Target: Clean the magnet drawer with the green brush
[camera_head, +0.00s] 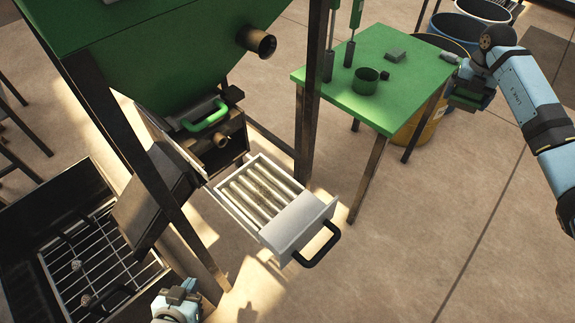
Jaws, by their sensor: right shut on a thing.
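The magnet drawer (297,226) is pulled out of the green machine in the middle of the view. It has a pale frame, several light rods, a flat front plate and a black handle. Brown specks lie on the rods. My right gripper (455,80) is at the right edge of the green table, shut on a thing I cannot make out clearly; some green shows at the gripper. My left gripper (178,298) is at the bottom edge, below and left of the drawer; its fingers are unclear. Green-handled tools (354,32) with dark lower ends stand upright at the table's left; I cannot tell whether one is the brush.
A dark box with a grate (95,265) is at lower left. Machine posts (310,120) rise beside the drawer. Floor at lower right is clear.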

